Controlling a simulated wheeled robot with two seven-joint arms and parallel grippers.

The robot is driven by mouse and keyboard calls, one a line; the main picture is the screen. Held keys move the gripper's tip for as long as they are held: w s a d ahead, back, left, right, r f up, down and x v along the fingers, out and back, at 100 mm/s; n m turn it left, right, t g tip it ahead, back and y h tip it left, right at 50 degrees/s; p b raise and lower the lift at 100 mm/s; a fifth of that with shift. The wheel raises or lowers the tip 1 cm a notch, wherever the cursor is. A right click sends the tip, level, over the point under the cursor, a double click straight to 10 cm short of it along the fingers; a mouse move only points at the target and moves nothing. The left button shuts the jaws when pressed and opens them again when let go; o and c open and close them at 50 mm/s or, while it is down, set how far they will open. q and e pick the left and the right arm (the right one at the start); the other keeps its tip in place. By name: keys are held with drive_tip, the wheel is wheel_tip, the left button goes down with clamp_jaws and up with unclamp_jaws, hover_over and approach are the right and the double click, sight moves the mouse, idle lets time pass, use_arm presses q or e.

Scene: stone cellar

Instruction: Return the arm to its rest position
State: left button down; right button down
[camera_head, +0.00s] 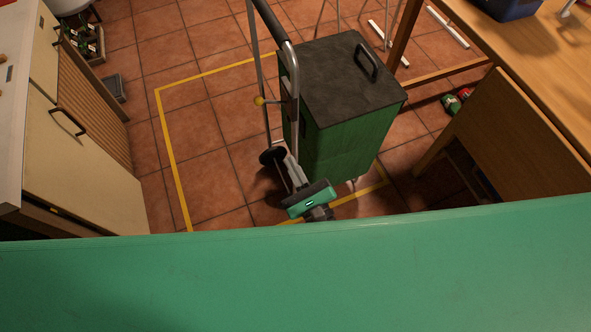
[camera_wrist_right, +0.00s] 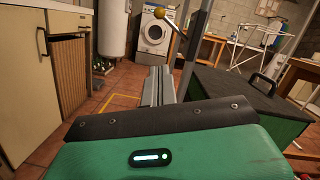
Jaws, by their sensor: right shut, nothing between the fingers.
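My right gripper (camera_head: 293,163) is low in the middle of the head view, beside the lower part of a cart frame. Its two grey fingers lie together and point away from me, with nothing between them. The shut fingers also show in the right wrist view (camera_wrist_right: 158,75), above the green housing. My left gripper is in neither view.
A green bin (camera_head: 343,150) with a black lid stands close right of the gripper, with a wheeled metal cart frame (camera_head: 292,85) at its left. Yellow tape (camera_head: 172,150) outlines open tiled floor. A cabinet (camera_head: 75,140) is left, a wooden table (camera_head: 535,60) right.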

drive_tip(key=shift+s, duration=0.35)
drive_tip(key=shift+f, duration=0.15)
